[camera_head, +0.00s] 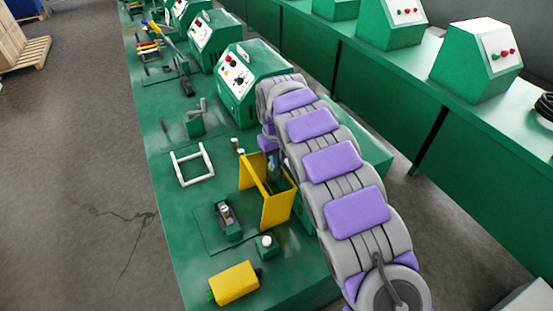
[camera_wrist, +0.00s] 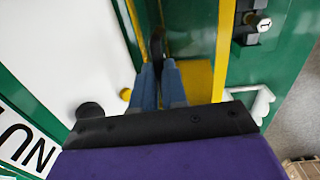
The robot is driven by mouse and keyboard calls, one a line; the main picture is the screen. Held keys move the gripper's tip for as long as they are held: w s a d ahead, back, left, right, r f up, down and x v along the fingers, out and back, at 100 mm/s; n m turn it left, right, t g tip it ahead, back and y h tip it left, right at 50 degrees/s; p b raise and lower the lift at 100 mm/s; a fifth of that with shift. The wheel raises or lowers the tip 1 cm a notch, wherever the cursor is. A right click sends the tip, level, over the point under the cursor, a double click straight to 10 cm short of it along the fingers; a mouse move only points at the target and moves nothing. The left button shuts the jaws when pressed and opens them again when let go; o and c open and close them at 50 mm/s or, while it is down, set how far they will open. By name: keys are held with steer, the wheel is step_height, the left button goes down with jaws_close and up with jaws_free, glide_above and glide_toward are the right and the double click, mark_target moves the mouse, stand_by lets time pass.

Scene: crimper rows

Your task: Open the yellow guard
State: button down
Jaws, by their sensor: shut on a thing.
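The yellow guard (camera_head: 275,207) stands on the green bench in the head view, its panels upright and at an angle to each other. It also shows in the wrist view as a yellow panel edge (camera_wrist: 222,55) right of the fingers. My gripper (camera_wrist: 158,66) has its blue fingers close together, shut on a dark rounded handle (camera_wrist: 157,42) beside the guard. In the head view my gripper (camera_head: 273,168) is small and partly hidden at the guard's upper edge. How the handle joins the guard cannot be made out.
A green control box (camera_head: 245,80) stands behind the guard, partly hidden by my arm. A white U-shaped frame (camera_head: 192,165), a small fixture (camera_head: 228,220), a white-topped button (camera_head: 266,242) and a yellow block (camera_head: 234,283) are on the bench.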

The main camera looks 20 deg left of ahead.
step_height(320, 180, up, 2)
steer(key=t+h+p, duration=0.2)
steer(key=p, duration=0.1)
glide_above(255, 178)
steer(key=shift+w+d, duration=0.2)
steer(key=shift+d, duration=0.1)
steer(key=shift+s+a, duration=0.3)
steer(key=shift+s, duration=0.05)
steer(key=shift+f, duration=0.1)
steer(key=c, duration=1.2)
jaws_free()
steer(key=shift+o, duration=0.2)
steer(key=p+v, duration=0.2)
steer(key=v, duration=1.5)
steer(key=shift+w+d+r, duration=0.2)
steer(key=shift+d+r, duration=0.05)
steer(key=shift+r, duration=0.05)
